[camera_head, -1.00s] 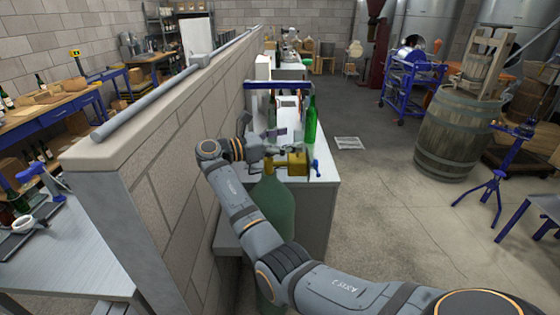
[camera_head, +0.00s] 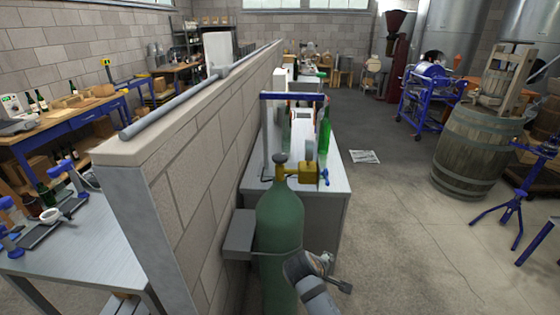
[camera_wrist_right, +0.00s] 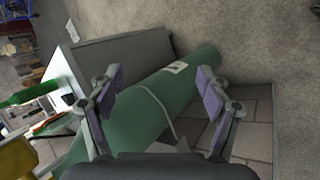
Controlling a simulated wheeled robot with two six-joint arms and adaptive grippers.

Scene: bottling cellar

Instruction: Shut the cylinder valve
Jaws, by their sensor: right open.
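My right gripper (camera_head: 330,272) is low in front of the cylinder's right side, well below the handwheel. In the right wrist view my right gripper (camera_wrist_right: 158,78) is open and empty, with the green cylinder (camera_wrist_right: 140,117) slanting behind its fingers. The brass part shows at the left edge (camera_wrist_right: 17,158). My left gripper is out of view.
A grey bench (camera_head: 335,185) behind the cylinder holds a green bottle (camera_head: 324,135) and a blue-topped frame (camera_head: 292,97). The block wall (camera_head: 200,150) runs along the left. A grey box (camera_head: 238,235) sits beside the cylinder.

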